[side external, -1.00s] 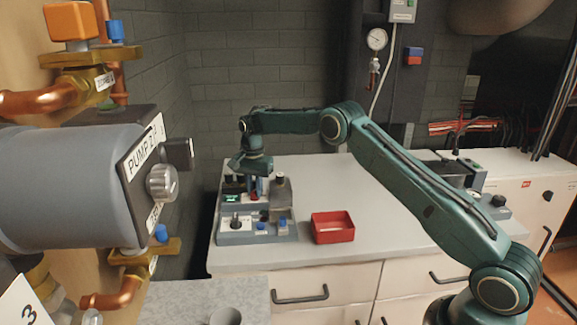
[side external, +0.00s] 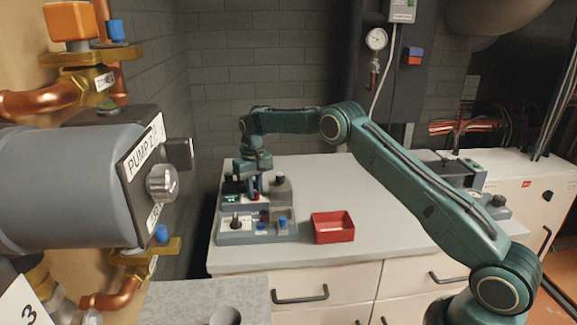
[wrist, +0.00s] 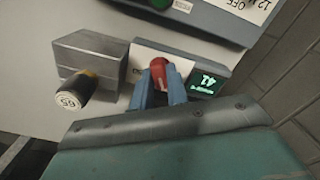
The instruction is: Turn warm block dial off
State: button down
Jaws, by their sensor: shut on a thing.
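In the wrist view a red dial (wrist: 158,72) sits on a white panel, between the blue fingers of my gripper (wrist: 160,84). The fingers are shut on the red dial. A small lit display (wrist: 208,83) with green digits is just right of the dial.
A grey block (wrist: 92,56) with a black and yellow cylinder labelled 65 (wrist: 75,92) is left of the dial. A red tray (side external: 333,227) lies right of the unit. The worktop (side external: 370,190) is clear behind the tray. A large pump (side external: 70,185) fills the near left.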

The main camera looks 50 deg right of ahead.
aim_at(255, 190)
jog(key=n, duration=0.6)
jog(key=shift+r, duration=0.15)
dwell(0.4)
jog(key=c, duration=1.4)
grip_release()
jog(key=shift+r, duration=6.85)
